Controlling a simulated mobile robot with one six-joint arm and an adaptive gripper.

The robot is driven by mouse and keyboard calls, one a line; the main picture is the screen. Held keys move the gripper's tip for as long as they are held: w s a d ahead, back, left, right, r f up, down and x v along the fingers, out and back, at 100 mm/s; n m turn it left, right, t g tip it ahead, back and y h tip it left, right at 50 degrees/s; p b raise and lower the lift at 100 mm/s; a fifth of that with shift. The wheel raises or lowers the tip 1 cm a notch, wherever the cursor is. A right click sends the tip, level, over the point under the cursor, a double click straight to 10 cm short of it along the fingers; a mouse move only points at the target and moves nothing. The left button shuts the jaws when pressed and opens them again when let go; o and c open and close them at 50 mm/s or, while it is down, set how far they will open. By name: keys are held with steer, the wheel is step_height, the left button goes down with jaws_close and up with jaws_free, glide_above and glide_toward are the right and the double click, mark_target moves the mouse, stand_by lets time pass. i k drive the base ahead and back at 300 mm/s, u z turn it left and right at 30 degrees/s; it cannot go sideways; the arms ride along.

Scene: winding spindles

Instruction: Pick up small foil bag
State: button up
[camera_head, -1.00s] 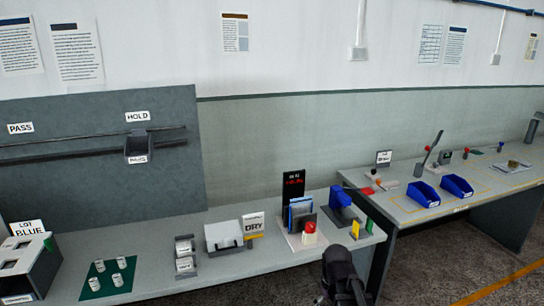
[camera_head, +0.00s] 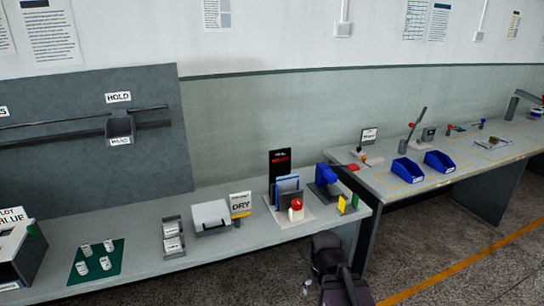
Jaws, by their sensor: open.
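I cannot pick out a small foil bag for certain. Flat blue pieces (camera_head: 287,186) stand upright in a grey holder on the near bench; whether any of them is a foil bag cannot be told. My gripper (camera_head: 338,285) is a dark shape at the bottom of the head view, in front of the bench edge and over the floor. It is open, with nothing seen in it, well apart from the blue pieces. Its fingertips are hard to make out.
The near bench (camera_head: 140,250) holds a green mat (camera_head: 97,263) with several white spools, a DRY sign (camera_head: 240,204), a red button (camera_head: 296,204) and a blue device (camera_head: 326,175). The far bench (camera_head: 380,180) carries blue bins (camera_head: 408,171). Floor in front is clear.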

mark_target(288, 182)
steer(key=k, duration=0.65)
steer(key=u, duration=0.2)
steer(key=i, duration=1.5)
steer(key=z, duration=0.2)
